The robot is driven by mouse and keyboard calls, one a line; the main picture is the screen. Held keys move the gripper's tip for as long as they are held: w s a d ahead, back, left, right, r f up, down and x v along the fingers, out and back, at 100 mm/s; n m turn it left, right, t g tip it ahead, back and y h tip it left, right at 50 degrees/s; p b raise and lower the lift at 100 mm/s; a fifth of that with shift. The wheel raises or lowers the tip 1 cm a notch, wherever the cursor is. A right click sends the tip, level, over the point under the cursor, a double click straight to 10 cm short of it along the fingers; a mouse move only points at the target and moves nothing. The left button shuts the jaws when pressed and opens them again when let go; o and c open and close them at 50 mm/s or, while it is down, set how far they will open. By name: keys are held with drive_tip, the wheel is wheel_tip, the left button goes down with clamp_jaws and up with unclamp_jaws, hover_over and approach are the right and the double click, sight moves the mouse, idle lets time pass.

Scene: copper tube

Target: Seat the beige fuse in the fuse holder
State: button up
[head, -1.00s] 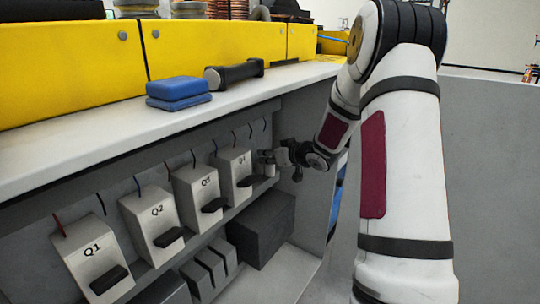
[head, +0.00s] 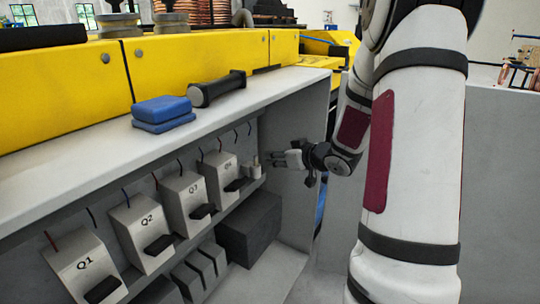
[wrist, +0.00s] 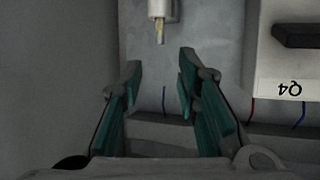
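In the wrist view, which shows the Q4 label upside down, a white holder-like block (wrist: 160,8) is on the grey wall at the top. A narrow beige piece (wrist: 160,33), apparently the fuse, projects from it towards my gripper. I cannot tell how deep it sits. My gripper (wrist: 160,64) is open, its teal fingers apart with nothing between them and short of the beige piece. In the head view my gripper (head: 280,160) is just right of a small pale upright piece (head: 256,168) beside box Q4; fuse and holder cannot be told apart there.
Box Q4 (head: 226,172) stands close to the holder, with Q3 (head: 186,197), Q2 (head: 145,232) and Q1 (head: 84,268) along the shelf. The white counter (head: 90,160) overhangs them. A dark grey block (head: 252,228) is below. The bay's side wall is behind my gripper.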

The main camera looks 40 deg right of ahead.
drive_tip(key=s+a+r+m+g+h, duration=0.2)
drive_tip(key=s+a+r+g+h, duration=0.4)
drive_tip(key=s+r, duration=0.25)
drive_tip(key=s+a+g+y, duration=0.2)
drive_tip(key=s+a+g, duration=0.1)
drive_tip(key=s+a, duration=0.8)
drive_tip(key=s+a+f+n+g+y, duration=0.1)
drive_tip(key=s+a+g+y, duration=0.2)
drive_tip(key=s+a, duration=0.8)
drive_tip(key=s+g, duration=0.1)
drive_tip(key=s, duration=0.7)
drive_tip(key=shift+n+y, duration=0.3)
